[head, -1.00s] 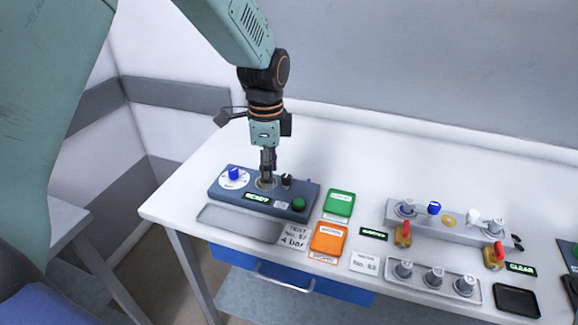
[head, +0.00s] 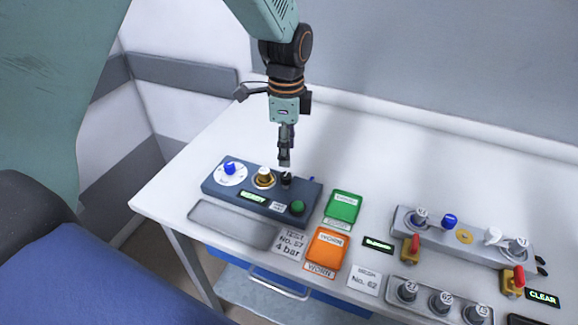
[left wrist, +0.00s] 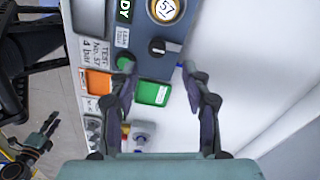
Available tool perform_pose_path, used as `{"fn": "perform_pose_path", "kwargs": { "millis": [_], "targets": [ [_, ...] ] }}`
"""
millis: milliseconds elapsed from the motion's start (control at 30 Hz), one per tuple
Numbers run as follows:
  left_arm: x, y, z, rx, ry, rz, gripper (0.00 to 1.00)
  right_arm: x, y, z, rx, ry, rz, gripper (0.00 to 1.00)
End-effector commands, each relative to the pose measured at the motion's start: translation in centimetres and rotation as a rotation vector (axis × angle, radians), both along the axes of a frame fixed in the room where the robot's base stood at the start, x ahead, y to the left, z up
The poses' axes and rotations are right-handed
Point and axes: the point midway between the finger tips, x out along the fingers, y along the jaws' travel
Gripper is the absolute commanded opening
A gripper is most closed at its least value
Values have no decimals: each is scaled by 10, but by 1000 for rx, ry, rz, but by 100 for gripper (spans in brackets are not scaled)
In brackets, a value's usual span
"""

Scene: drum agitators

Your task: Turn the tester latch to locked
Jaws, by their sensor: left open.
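The tester (head: 225,190) is a dark blue-grey box at the table's left end. On it are a blue knob (head: 229,168), a brass-coloured part marked 57 (head: 264,177) in a round seat, a green button (head: 297,207) and a lit READY display. The black latch knob (head: 287,181) stands right of the seat; it also shows in the left wrist view (left wrist: 157,47). My left gripper (head: 285,162) is open and empty, pointing down just above the latch. In the left wrist view its fingers (left wrist: 158,67) are apart. A dark gripper, apparently my right (left wrist: 42,132), shows at lower left.
Green (head: 343,206) and orange (head: 326,248) containers stand right of the tester. An empty grey tray (head: 232,221) lies in front of it. Further right are a grey fixture (head: 470,236) with red-handled clamps and a rack of numbered parts. The table behind the tester is clear.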

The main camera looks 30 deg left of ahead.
Motion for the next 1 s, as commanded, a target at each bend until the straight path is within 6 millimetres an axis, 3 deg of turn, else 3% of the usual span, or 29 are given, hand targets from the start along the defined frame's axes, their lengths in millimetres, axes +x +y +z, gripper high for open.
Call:
{"fn": "perform_pose_path", "kwargs": {
  "millis": [400, 800, 1000],
  "targets": [
    [-4, 0, -60, 0, 3, 0, 48, 0, 0, 0, 0, 1, 0, 40],
    [0, 0, -69, 0, 0, 0, 48, 0, 0, 0, 0, 0, 0, 40],
    [0, 0, -69, 0, 0, 0, 32, 0, 0, 0, 0, 0, 0, 40]
  ]
}}
